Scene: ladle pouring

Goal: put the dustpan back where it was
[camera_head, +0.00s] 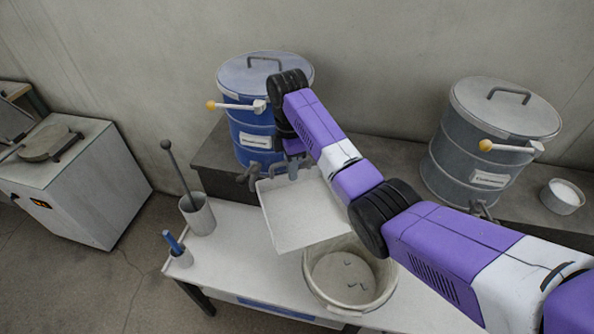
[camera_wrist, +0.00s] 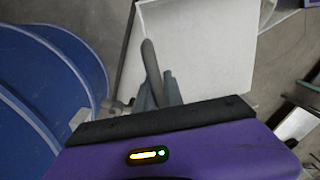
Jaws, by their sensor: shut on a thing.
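The dustpan (camera_head: 296,218) is a white, flat, shallow square pan. It is tilted in the air above the white table, beside the bucket and partly in front of its far rim. My gripper (camera_head: 291,170) is shut on the dustpan's grey handle, just in front of the blue drum. In the wrist view the pan (camera_wrist: 200,45) extends away from my gripper (camera_wrist: 158,92), with the handle (camera_wrist: 150,62) between the fingers. The pan looks empty. My arm comes in from the right and covers part of the pan's right side.
A bucket (camera_head: 316,290) with a few small bits inside stands on the white table (camera_head: 220,260). A blue drum (camera_head: 245,130) with a tap and a grey drum (camera_head: 460,155) stand behind. A white bowl (camera_head: 560,198) is far right.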

